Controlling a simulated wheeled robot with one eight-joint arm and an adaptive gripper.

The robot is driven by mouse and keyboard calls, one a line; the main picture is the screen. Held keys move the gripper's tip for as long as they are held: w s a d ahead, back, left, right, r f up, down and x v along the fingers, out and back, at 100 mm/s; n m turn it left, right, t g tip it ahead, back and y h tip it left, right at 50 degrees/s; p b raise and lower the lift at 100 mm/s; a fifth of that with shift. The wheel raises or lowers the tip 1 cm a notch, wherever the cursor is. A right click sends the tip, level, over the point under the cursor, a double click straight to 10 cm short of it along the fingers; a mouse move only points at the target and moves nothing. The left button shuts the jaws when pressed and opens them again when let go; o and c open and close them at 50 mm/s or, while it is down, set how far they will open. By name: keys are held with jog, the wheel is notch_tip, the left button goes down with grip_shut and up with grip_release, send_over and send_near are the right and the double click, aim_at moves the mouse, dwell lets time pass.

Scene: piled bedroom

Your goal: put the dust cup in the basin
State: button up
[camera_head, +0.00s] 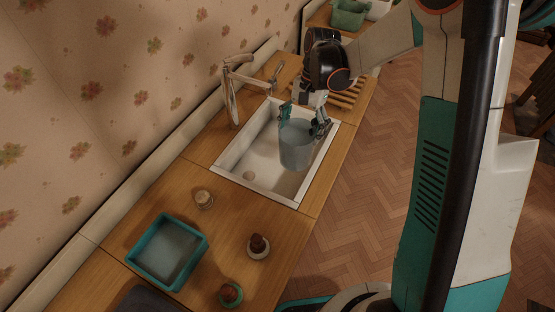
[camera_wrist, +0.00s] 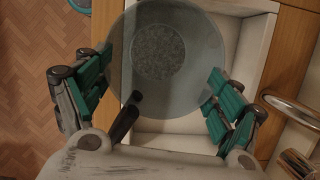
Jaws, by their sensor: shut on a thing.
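The dust cup (camera_head: 296,146) is a clear grey-blue cup, held upright by my gripper (camera_head: 304,122) over the white basin (camera_head: 228,164) in the head view. In the wrist view the dust cup (camera_wrist: 192,62) shows from above, with a speckled grey round patch inside it. My gripper (camera_wrist: 160,95) has its teal-padded fingers on either side of the cup. The basin (camera_wrist: 250,52) lies below and behind the cup there. The gap between the cup and the basin floor is hard to judge.
A tap (camera_head: 233,92) stands at the basin's wall side. A slatted wooden rack (camera_head: 346,93) lies beyond the basin. Open floor (camera_head: 375,170) lies to the right.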

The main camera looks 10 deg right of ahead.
jog(key=a+m+t+p, duration=0.2)
jog(key=a+m+t, duration=0.2)
jog(key=a+m, duration=1.05)
notch_tip(320, 180, down, 15)
jog(key=d+m+b, duration=0.1)
jog(key=m+b, duration=0.1)
jog(key=b, duration=0.2)
jog(key=w+d+b, duration=0.2)
jog(key=w+d, duration=0.5)
jog(key=w, duration=0.3)
jog(key=shift+w+d+f+y, duration=0.15)
jog(key=shift+w+d+y, duration=0.15)
jog(key=shift+w, duration=0.1)
